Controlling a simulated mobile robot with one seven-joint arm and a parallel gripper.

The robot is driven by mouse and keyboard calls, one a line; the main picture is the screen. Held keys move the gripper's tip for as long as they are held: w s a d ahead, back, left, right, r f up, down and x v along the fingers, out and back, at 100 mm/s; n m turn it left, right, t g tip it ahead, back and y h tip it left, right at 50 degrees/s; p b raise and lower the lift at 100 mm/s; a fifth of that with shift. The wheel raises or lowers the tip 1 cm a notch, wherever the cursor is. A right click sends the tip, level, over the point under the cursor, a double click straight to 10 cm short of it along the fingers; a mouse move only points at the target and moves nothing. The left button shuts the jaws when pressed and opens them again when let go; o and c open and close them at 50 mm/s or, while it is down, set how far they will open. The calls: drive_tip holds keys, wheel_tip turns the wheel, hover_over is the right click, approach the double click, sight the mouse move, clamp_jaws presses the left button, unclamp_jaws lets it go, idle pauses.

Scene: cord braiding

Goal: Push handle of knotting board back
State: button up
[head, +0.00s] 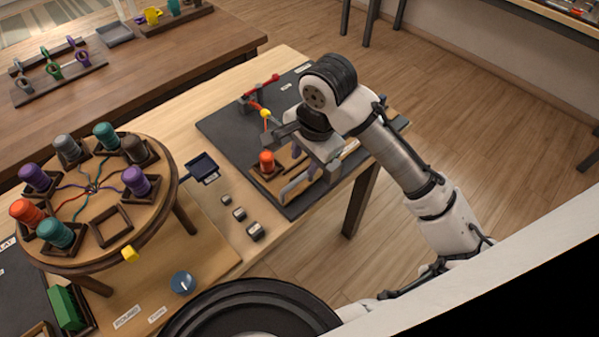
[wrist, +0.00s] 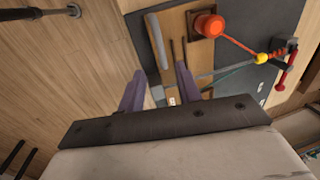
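The knotting board is a wooden board (wrist: 177,22) on a dark mat (head: 229,127). It carries a grey bar (wrist: 155,40) and thin dark rods. Which part is the handle I cannot tell for certain; a red lever (head: 262,79) on a dark block stands at the far end and shows in the wrist view (wrist: 291,68). An orange spool (head: 267,161) sits on the board, its cord running to a yellow ball (head: 266,114). My gripper (wrist: 160,72) is open over the board's near end, its fingers apart with nothing visibly held. My arm hides part of the board in the head view.
A round stand (head: 88,222) with several coloured spools is at left. A small dark tray (head: 202,167) and several small grey blocks (head: 240,214) lie on the table left of the mat. The floor (head: 480,130) to the right is clear.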

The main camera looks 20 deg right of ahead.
drive_tip(key=f, duration=0.2)
drive_tip(key=w+f, duration=0.1)
drive_tip(key=f, duration=0.4)
drive_tip(key=shift+w+a+f, duration=0.25)
drive_tip(key=shift+a+f, duration=0.05)
clamp_jaws()
